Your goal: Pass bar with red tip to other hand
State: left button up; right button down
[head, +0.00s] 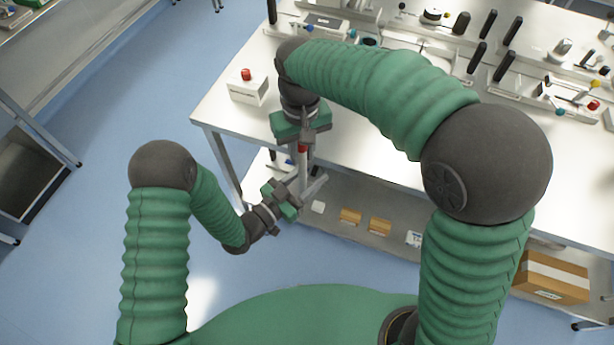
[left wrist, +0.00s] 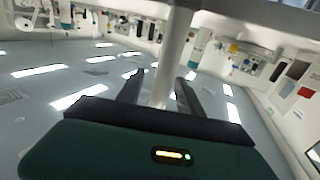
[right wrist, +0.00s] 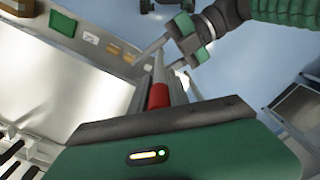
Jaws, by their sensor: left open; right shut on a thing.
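The bar, pale grey with a red tip, hangs below my right gripper near the table's front left corner. Its red tip (head: 302,149) shows in the head view and close to the jaws in the right wrist view (right wrist: 158,95). My right gripper (head: 305,150) is shut on the bar near the red end. My left gripper (head: 312,184) is open at the lower part of the bar. In the left wrist view, the grey shaft (left wrist: 175,50) runs between its two spread fingers. I cannot tell whether either finger touches it.
The white table (head: 225,115) carries a small box with a red button (head: 248,88) and several tools and fixtures toward the back. A lower shelf (head: 350,205) holds small boxes. A cardboard box (head: 550,278) is at the lower right. Blue floor is clear on the left.

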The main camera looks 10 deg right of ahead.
pick_arm(q)
grip_shut()
pick_arm(e)
jog(key=c, duration=1.2)
grip_release()
jog(key=shift+o, duration=0.2)
jog(key=shift+r, duration=0.1)
